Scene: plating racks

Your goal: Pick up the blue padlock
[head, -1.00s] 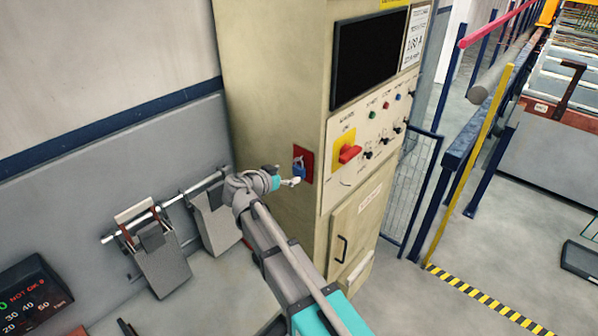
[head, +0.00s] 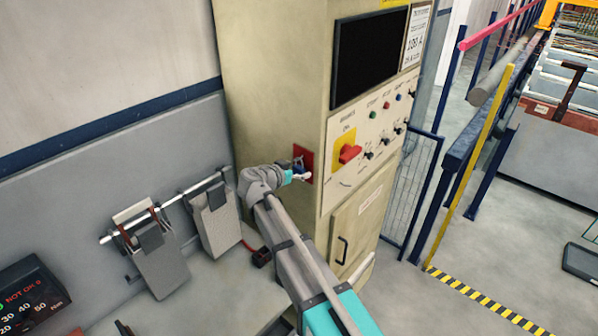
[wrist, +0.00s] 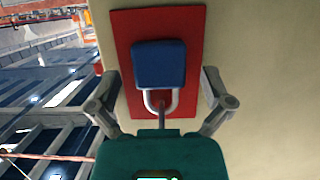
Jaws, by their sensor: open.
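The blue padlock (wrist: 159,65) hangs by its grey shackle in front of a red plate (wrist: 190,22) in the wrist view. In the head view the padlock (head: 298,164) is small and partly hidden by my gripper, against the red plate (head: 308,157) on the cabinet's side. My gripper (wrist: 164,92) is open, with one finger on each side of the padlock and a gap to both. In the head view my gripper (head: 303,176) is right at the padlock's lower end.
The beige cabinet (head: 270,90) carries a red rotary switch (head: 350,153) on a yellow plate, near my gripper. Two grey holders (head: 213,220) hang on a wall rail at left. A blue railing (head: 470,140) stands at right.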

